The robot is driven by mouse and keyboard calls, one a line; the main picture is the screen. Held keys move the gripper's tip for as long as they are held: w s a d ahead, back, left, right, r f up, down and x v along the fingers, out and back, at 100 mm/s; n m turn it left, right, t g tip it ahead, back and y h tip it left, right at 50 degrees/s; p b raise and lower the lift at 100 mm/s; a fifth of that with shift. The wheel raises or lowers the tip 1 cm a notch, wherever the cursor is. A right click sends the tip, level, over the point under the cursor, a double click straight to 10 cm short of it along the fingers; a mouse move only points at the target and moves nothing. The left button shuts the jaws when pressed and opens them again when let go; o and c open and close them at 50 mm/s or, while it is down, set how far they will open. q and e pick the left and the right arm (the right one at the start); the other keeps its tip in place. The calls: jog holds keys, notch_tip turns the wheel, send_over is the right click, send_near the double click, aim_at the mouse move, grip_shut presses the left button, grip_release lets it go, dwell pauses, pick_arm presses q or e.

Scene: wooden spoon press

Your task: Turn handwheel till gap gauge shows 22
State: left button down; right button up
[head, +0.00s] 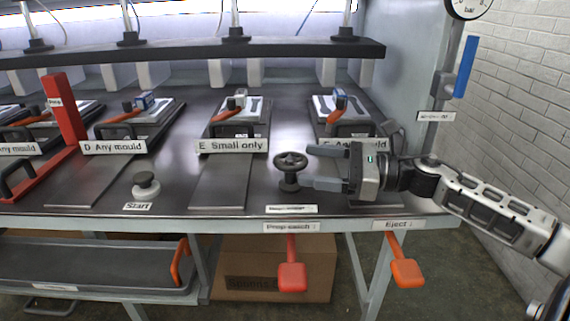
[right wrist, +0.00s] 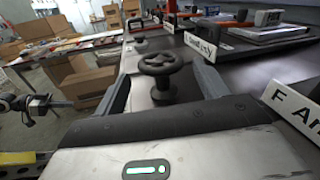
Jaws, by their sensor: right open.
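The handwheel (head: 291,160) is a dark spoked wheel on a short post near the front edge of the press table. It also shows in the right wrist view (right wrist: 160,64), ahead and between the fingers. My right gripper (head: 313,167) is open, level and empty, its fingertips just right of the wheel and pointing at it. I cannot tell whether a finger touches the rim. A small label plate (head: 291,209) lies in front of the wheel, too small to read. I cannot make out a gap reading. A dark device at the left of the right wrist view (right wrist: 30,105) looks like my left gripper, its jaws unclear.
A "Start" knob (head: 146,185) stands left of the wheel. Plate "E Small only" (head: 232,146) and another mould station behind the right gripper flank the wheel. A pressure dial (head: 468,8) is top right.

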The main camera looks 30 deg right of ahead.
aim_at(292, 159)
jog(key=x, duration=0.5)
jog(key=shift+r, duration=0.15)
jog(key=shift+w+a, duration=0.45)
jog(key=shift+a, duration=0.05)
jog(key=c, duration=0.8)
